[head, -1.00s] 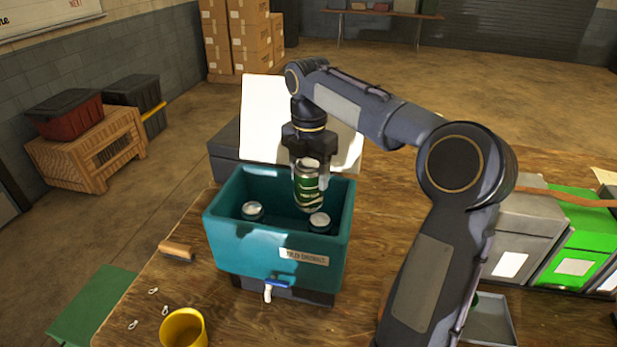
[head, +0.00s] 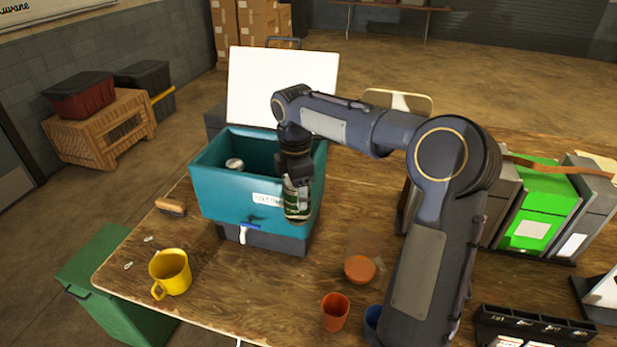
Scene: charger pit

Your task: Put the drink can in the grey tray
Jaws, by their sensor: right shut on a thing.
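The drink can (head: 297,203) is dark green with a pale top and hangs in my right gripper (head: 296,180). The gripper is shut on its upper part, and the can is roughly upright. The can shows in front of the teal cooler's front right wall; whether it touches the wall I cannot tell. Another can (head: 235,164) is inside the open teal cooler (head: 222,198). I cannot make out the grey tray; my right arm hides part of the table. My left gripper is not in view.
A yellow mug (head: 170,272), a brush (head: 171,207), an orange cup (head: 335,311) and a blue cup (head: 373,320) stand on the wooden table. A dark compartment rack (head: 530,328) is at the front right. Grey and green boxes (head: 540,205) stand behind it.

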